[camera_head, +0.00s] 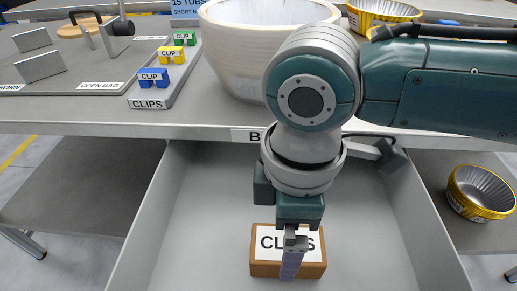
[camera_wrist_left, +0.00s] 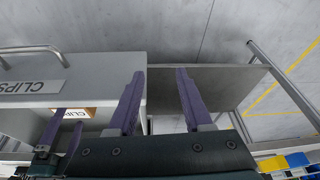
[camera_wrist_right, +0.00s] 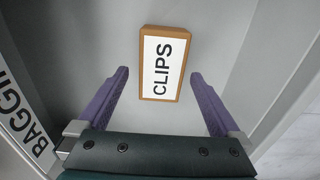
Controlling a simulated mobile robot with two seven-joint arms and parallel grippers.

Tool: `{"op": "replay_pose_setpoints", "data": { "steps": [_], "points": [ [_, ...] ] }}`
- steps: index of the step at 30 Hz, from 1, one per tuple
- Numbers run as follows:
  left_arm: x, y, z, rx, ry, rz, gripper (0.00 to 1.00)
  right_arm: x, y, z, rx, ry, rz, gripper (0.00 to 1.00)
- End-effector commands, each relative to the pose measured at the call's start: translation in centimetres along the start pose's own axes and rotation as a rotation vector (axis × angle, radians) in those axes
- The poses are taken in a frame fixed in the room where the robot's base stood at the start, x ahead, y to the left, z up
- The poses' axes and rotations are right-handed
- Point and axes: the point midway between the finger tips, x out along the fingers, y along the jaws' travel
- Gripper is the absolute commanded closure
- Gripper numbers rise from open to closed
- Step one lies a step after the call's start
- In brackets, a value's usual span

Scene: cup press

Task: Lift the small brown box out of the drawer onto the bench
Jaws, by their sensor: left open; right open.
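The small brown box (camera_head: 263,270) with a white CLIPS label lies in the open grey drawer (camera_head: 205,215). In the right wrist view the box (camera_wrist_right: 163,65) shows whole, just beyond and between the fingertips. My right gripper (camera_head: 292,262) is over the box, pointing down; its open purple fingers (camera_wrist_right: 158,75) are apart from the box's sides. In the left wrist view my left gripper (camera_wrist_left: 158,75) is open and empty, beside the drawer front; the head view does not show it. A strip of the box (camera_wrist_left: 85,113) also shows there. The bench (camera_head: 185,115) runs above the drawer.
On the bench stand a large white bowl (camera_head: 235,60), clips in yellow (camera_head: 172,54), blue (camera_head: 153,78) and green (camera_head: 184,39), and metal plates (camera_head: 40,66). A foil tin (camera_head: 481,192) sits on the lower right shelf. The drawer walls flank my right gripper.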

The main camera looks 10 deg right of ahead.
Motion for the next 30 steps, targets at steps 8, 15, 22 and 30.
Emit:
{"op": "replay_pose_setpoints", "data": {
  "steps": [8,15,22,30],
  "points": [
    [2.2,0.1,0.8,0.001,-0.001,0.0,0.5,4.3,-0.3,0.3,0.0,-0.003,-0.001,0.0],
    [2.0,-0.1,0.7,0.007,-0.002,-0.005,0.5,4.1,-0.3,0.3,-0.001,-0.001,0.0,0.03],
    [2.1,-0.2,0.8,0.01,-0.002,-0.008,0.5,4.1,-0.2,0.3,0.0,-0.001,0.0,0.29],
    [2.1,-0.2,0.8,0.01,-0.003,-0.008,0.5,4.1,-0.2,0.3,0.0,-0.002,0.0,0.6]
  ]
}}
